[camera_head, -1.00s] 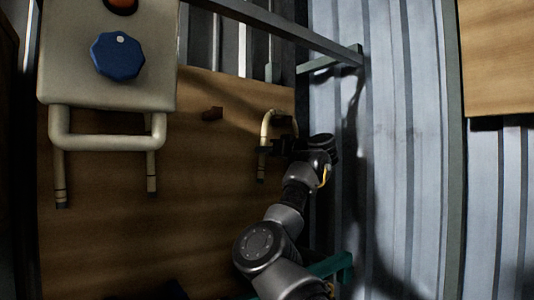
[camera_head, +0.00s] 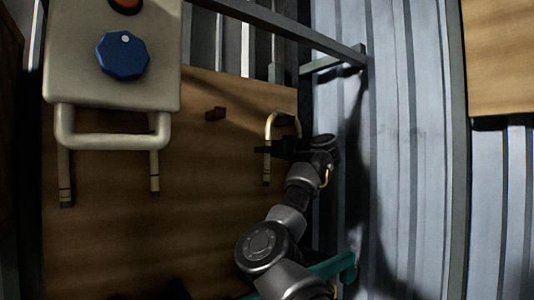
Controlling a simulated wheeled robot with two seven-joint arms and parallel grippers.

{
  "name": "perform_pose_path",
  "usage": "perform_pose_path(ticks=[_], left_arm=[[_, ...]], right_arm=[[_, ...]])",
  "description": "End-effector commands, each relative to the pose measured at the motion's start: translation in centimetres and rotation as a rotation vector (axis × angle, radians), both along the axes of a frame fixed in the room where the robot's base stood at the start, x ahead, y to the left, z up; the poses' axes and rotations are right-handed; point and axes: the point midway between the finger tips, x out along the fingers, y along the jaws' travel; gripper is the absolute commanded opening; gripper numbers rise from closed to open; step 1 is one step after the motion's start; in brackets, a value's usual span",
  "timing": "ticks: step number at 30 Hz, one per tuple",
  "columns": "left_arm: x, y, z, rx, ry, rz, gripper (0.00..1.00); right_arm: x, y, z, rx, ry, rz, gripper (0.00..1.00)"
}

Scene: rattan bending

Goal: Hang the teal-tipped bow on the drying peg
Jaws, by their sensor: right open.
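The bow (camera_head: 268,133) is a pale, upside-down U of bent rattan near the right edge of the brown wooden board. Its left leg hangs down to a darker, slightly greenish tip; its right leg is mostly hidden by my right gripper. My right gripper (camera_head: 268,150) is open, its dark fingers at the bow's left leg; I cannot tell whether they touch it. My left gripper is not in view.
A cream box (camera_head: 80,75) with a blue knob (camera_head: 124,54) stands at the upper left, with a cream tubular loop (camera_head: 112,142) below it. A grey metal bar (camera_head: 285,24) crosses the top. The board's lower middle is clear.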

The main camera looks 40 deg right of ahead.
Motion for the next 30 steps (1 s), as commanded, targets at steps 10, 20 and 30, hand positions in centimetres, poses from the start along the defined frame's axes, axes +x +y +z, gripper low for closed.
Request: perform_pose_path(ticks=[10,20,30], left_arm=[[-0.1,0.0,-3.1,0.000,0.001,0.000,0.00],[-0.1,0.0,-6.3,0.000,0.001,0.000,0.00],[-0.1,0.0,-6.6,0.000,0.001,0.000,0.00]], right_arm=[[-3.6,-0.9,-0.6,-0.001,-0.004,-0.005,0.43],[-9.3,-2.0,-0.3,-0.002,-0.002,-0.002,0.43],[-10.5,-2.2,0.0,0.000,0.001,0.000,0.43]])
